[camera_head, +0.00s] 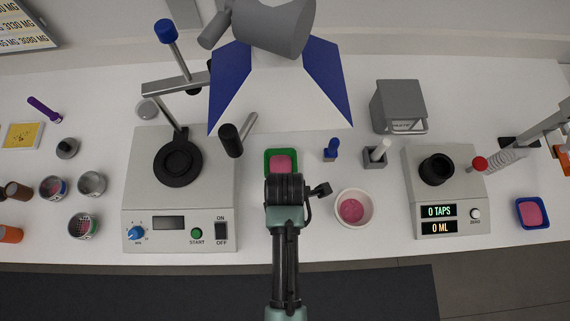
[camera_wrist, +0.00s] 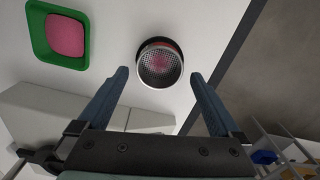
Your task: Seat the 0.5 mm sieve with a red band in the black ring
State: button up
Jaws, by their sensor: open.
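The sieve (camera_wrist: 160,64) shows in the wrist view as a round metal cup with a mesh face, a trace of red at its upper rim and a pinkish patch at its middle. It appears to stand on the white bench. My gripper (camera_wrist: 158,76) is open, with one finger to each side of the sieve and clear space between. In the head view my arm hides the sieve. The black ring (camera_head: 178,162) lies on the pale machine at left, which has a START button; its middle looks empty.
A green tray of pink powder (camera_head: 268,157) lies just beyond my wrist (camera_head: 285,190). A white bowl (camera_head: 370,212) stands to its right. The left machine (camera_head: 140,212) carries a post and arm (camera_head: 170,86). A tap device (camera_head: 410,190) stands right. Several cups (camera_head: 92,182) stand far left.

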notch_tip(320, 180, up, 7)
jog(key=shift+r+b, duration=0.15)
jog(key=shift+b, duration=0.3)
dwell(0.5)
